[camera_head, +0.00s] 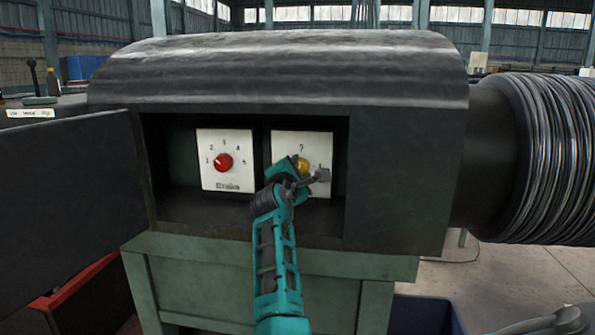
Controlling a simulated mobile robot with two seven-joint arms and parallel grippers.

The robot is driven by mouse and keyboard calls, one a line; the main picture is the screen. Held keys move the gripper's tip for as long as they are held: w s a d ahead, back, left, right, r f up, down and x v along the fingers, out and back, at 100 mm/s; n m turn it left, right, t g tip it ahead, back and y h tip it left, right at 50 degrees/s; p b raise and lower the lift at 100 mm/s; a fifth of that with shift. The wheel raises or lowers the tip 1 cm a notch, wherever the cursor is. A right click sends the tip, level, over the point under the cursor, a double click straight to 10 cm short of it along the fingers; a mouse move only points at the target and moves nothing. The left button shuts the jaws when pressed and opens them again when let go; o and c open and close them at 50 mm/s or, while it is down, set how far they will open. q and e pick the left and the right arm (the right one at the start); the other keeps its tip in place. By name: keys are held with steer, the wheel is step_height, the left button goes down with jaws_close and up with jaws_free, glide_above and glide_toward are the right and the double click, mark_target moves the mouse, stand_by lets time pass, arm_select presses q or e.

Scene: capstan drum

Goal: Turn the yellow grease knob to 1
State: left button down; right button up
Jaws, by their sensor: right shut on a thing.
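The yellow grease knob (303,166) sits on the right white dial plate (284,139) inside the open housing recess. My right gripper (305,172) is at this knob, shut on it, and its arm comes up from below. The gripper hides most of the knob, its pointer and much of the plate, so I cannot tell its setting; one numeral shows above it. The red knob (223,162) is on the left plate, marked Brake (226,184), with numbers 1 to 5 around it. My left gripper is not in view.
The dark housing door (70,190) stands open at the left. The recess walls and top edge closely frame the plates. A wire-wound drum (560,155) is at the right. A lever (34,76) stands at the far left. A blue bin (425,315) is on the floor below.

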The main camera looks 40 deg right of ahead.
steer(key=shift+m, duration=0.4)
steer(key=m+y+p, duration=0.1)
steer(key=m, duration=1.1)
steer(key=shift+s+r, duration=0.1)
steer(key=shift+r, duration=0.05)
steer(key=shift+d+m+t+y, duration=0.1)
steer(key=shift+m+t+y, duration=0.25)
steer(key=shift+m, duration=1.75)
steer(key=o, duration=1.1)
steer(key=shift+r, duration=0.1)
steer(key=shift+c, duration=0.2)
steer(key=shift+s, duration=0.1)
